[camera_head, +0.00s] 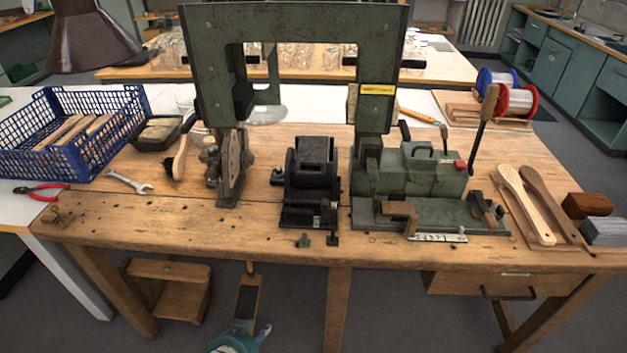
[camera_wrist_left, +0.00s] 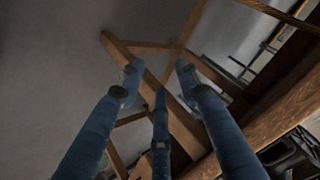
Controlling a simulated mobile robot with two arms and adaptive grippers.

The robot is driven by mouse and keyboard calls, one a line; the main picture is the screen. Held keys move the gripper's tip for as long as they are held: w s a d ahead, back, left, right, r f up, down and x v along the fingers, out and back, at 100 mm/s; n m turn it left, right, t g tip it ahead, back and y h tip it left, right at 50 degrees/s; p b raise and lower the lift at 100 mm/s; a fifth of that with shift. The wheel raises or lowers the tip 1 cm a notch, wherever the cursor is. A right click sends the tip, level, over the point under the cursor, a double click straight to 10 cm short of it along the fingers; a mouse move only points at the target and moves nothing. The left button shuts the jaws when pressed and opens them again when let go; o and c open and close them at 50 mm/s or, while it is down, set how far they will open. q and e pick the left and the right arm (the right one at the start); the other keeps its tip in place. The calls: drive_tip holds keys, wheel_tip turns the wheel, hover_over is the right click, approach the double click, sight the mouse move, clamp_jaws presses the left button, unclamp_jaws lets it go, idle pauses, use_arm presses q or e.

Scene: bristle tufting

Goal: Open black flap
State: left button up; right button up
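The black machine (camera_head: 313,172) stands near the middle of the wooden workbench's front half. A dark upright panel (camera_head: 316,150) at its top looks like the black flap; I cannot tell its exact state. Small black parts and a lever sit at the machine's front. My left gripper (camera_head: 252,330) is low at the bottom of the head view, in front of and below the bench edge, apart from the machine. In the left wrist view its blue fingers (camera_wrist_left: 158,75) are spread with nothing between them. My right gripper is not in view.
The workbench (camera_head: 110,212) edge lies between my left gripper and the machine. A tall green press frame (camera_head: 290,17) rises behind the machine. A green fixture (camera_head: 430,175) stands to its right. A wrench (camera_head: 130,182), pliers (camera_head: 43,191) and blue crate (camera_head: 75,128) are at left.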

use_arm(q)
drive_tip(key=w+d+r+m+t+b, duration=0.15)
drive_tip(key=w+r, duration=0.25)
drive_tip(key=r, duration=0.8)
drive_tip(key=m+t+h, duration=0.7)
drive_tip(key=m+t, duration=0.2)
drive_tip(key=m, duration=0.5)
approach(312, 174)
drive_tip(key=shift+g, duration=0.25)
drive_tip(key=shift+a+f+p+x, duration=0.1)
drive_tip(key=shift+p+x, duration=0.3)
drive_tip(key=shift+x, duration=2.2)
drive_tip(key=shift+a+f+p+x, duration=0.15)
drive_tip(key=shift+p+x, duration=0.2)
drive_tip(key=shift+x, duration=2.2)
drive_tip(key=shift+w, duration=0.15)
drive_tip(key=shift+r, duration=0.1)
clamp_jaws()
